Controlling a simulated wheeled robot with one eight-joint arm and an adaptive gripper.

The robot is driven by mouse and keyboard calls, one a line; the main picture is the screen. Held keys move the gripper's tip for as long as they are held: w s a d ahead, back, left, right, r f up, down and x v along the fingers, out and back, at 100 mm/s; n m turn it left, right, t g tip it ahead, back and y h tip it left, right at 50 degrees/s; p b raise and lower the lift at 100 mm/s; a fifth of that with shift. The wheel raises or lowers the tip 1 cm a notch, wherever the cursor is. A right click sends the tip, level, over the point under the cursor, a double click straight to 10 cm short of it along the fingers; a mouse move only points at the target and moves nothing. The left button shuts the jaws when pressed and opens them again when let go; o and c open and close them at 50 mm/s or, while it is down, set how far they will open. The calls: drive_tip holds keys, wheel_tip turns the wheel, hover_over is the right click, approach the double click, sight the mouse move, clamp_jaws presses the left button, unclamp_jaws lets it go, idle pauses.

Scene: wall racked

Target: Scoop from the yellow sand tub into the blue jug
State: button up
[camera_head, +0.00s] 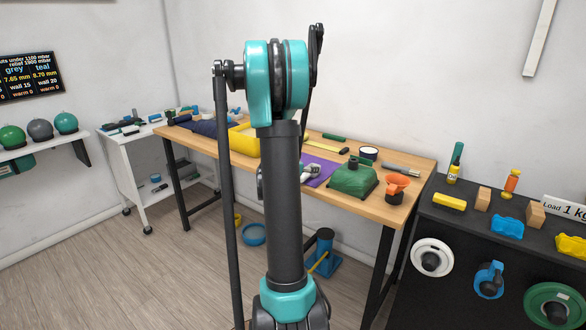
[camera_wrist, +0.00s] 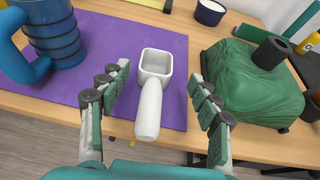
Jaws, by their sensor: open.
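A white scoop (camera_wrist: 149,105) with a square cup and a thick handle lies on the purple mat (camera_wrist: 181,110), its handle toward me. My gripper (camera_wrist: 159,78) is open, with its green-padded fingers on either side of the scoop and apart from it. The blue jug (camera_wrist: 55,40) stands on the mat at the upper left of the wrist view, its handle toward the left. The yellow sand tub (camera_head: 243,141) sits on the wooden table, left of my arm in the head view, which partly hides it. Its contents cannot be made out. In the head view my arm hides the jug.
A green bag (camera_wrist: 245,80) sits right of the mat, close to my right finger. An orange funnel (camera_head: 396,183) is at the table's (camera_head: 421,168) right end. A black rack (camera_head: 470,222) stands farther right.

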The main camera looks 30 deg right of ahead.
drive_tip(key=v, duration=1.2)
drive_tip(key=s+a+f+m+y, duration=0.4)
drive_tip(key=s+a+m, duration=0.3)
drive_tip(key=a, duration=0.2)
drive_tip(key=s+a+f+m+g+y, duration=0.1)
drive_tip(key=s+a+f+m+y, duration=0.3)
drive_tip(key=a, duration=0.6)
drive_tip(key=s+a+f+m+y, duration=0.4)
drive_tip(key=s+a+f+m, duration=0.3)
drive_tip(key=s+a+m, duration=0.3)
drive_tip(key=shift+m+g, duration=0.3)
drive_tip(key=shift+m, duration=0.8)
